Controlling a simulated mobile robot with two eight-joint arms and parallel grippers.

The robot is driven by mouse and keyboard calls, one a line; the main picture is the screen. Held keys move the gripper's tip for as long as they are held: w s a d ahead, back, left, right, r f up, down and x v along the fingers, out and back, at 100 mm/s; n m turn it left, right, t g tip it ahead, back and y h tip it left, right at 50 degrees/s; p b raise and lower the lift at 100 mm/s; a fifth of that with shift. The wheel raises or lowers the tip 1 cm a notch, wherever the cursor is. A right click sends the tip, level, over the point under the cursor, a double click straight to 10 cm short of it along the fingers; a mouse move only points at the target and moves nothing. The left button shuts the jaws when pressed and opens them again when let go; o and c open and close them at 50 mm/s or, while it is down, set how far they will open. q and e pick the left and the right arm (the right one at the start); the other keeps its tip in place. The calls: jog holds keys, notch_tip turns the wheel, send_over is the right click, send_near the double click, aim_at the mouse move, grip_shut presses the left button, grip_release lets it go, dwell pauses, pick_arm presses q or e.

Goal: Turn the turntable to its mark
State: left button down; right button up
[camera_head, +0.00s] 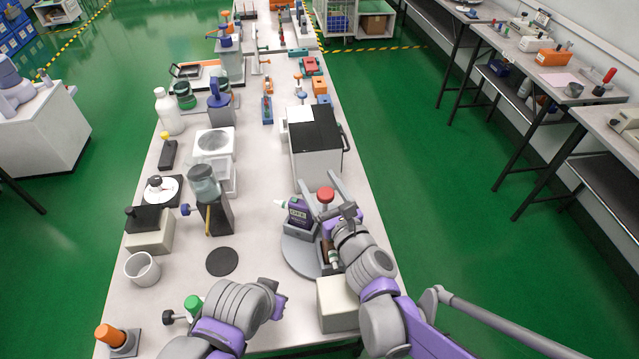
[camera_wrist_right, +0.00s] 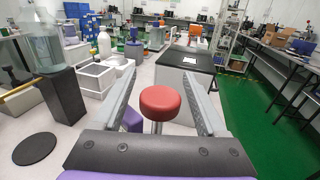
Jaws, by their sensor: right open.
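The turntable (camera_head: 293,257) is a round grey disc near the front right of the bench. A purple bottle (camera_head: 299,211) with a pale nozzle sits on its far side. A red knob (camera_head: 325,194) stands on a post at the turntable; it also shows in the right wrist view (camera_wrist_right: 160,102). My right gripper (camera_head: 318,181) is open, with one finger on each side of the red knob and a gap visible on both sides. My right arm covers part of the disc. I cannot make out the mark. My left gripper (camera_head: 281,299) is low over the front of the bench; its fingers are not clear.
A cream block (camera_head: 336,304) stands in front of the turntable. A white box with a black top (camera_head: 314,136) stands behind it. A black round pad (camera_head: 222,262), a white cup (camera_head: 142,268) and a dark stand (camera_head: 215,214) are to the left. Bare bench lies left of the disc.

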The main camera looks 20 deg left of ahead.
pick_arm(q)
jog(key=shift+r, duration=0.1)
pick_arm(e)
jog(key=v, duration=1)
jog(key=shift+s+d, duration=0.25)
jog(key=shift+s, duration=0.05)
